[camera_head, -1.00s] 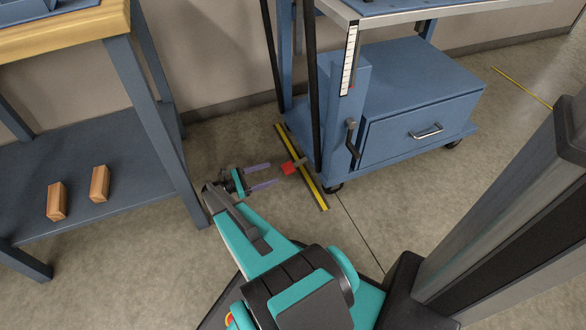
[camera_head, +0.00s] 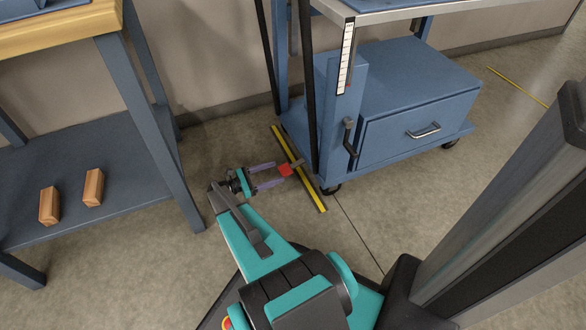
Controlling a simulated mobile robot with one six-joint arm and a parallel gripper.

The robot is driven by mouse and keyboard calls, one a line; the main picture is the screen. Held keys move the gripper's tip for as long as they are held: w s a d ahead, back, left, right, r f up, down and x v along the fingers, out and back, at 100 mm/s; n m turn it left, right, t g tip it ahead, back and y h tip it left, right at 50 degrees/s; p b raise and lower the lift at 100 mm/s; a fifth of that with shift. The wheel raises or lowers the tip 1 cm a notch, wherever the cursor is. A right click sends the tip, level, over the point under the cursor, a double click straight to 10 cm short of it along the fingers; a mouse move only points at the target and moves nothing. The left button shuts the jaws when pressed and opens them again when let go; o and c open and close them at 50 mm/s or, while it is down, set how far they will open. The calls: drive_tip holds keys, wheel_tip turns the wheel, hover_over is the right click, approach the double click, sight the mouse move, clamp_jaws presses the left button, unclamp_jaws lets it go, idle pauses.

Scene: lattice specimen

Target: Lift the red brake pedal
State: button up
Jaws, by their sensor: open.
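The red brake pedal (camera_head: 285,170) is a small red pad on a short grey lever at the lower left side of the blue cart, low over the yellow floor line. My gripper (camera_head: 279,174) is low beside it, with its two purple fingers apart and pointing right at the pedal. The fingertips are at the pedal's left edge, one above and one below it in the picture. I cannot tell whether they touch it or how their height compares with it.
The blue cart (camera_head: 420,85) has a drawer box and casters. A dark upright pole (camera_head: 306,90) stands just above the pedal. A blue-legged bench (camera_head: 95,150) with two wooden blocks on its shelf is close on the left. The floor (camera_head: 390,215) below the cart is clear.

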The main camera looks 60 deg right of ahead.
sight(291, 167)
drive_tip(key=b+x, duration=0.3)
drive_tip(key=x, duration=0.5)
drive_tip(key=shift+f, duration=0.15)
drive_tip(key=shift+x, duration=0.85)
drive_tip(key=shift+c, duration=0.2)
drive_tip(key=c, duration=1.5)
